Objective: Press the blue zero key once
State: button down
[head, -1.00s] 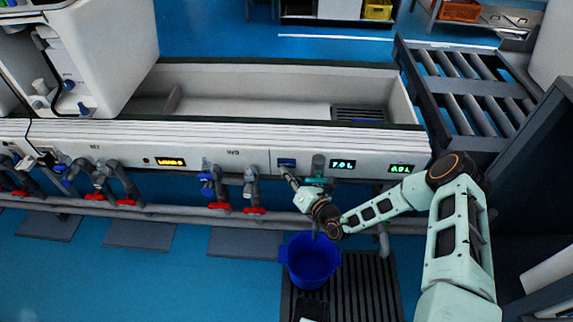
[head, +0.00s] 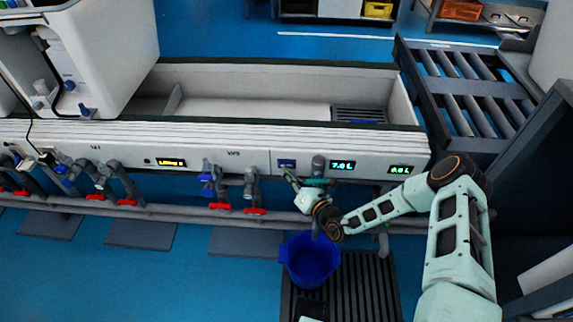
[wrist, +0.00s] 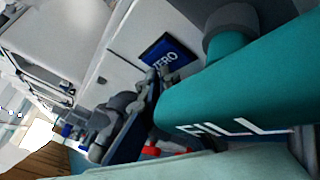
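The blue zero key (head: 287,162) is a small dark blue rectangle on the white front panel, left of the teal fill lever (head: 316,182). In the wrist view the key (wrist: 168,57) shows the word ZERO, partly covered at its lower edge. My gripper (head: 289,174) points up at the panel just below the key. Its tip looks narrow, with the fingers together and nothing held. I cannot tell whether it touches the key. The teal FILL lever (wrist: 235,90) fills the right of the wrist view, close to the camera.
A green display reading 7.0 L (head: 342,165) and another green display (head: 400,169) sit to the right. Taps with blue and red handles (head: 217,188) stick out at left. A blue bucket (head: 311,262) stands below on a dark grate (head: 365,285).

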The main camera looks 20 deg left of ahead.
jog(key=shift+w+d+r+t, duration=0.15)
jog(key=shift+w+r, duration=0.1)
jog(key=shift+r, duration=0.15)
jog(key=shift+w+a+r+t, duration=0.15)
jog(key=shift+w+r, duration=0.1)
jog(key=shift+r, duration=0.15)
jog(key=s+p, duration=0.1)
jog(key=s, duration=0.1)
jog(key=s+d+p, duration=0.1)
jog(key=s, duration=0.2)
jog(key=shift+s+d+f+p, duration=0.15)
jog(key=shift+s+f+p, duration=0.05)
jog(key=shift+p, duration=0.1)
jog(key=shift+f, duration=0.1)
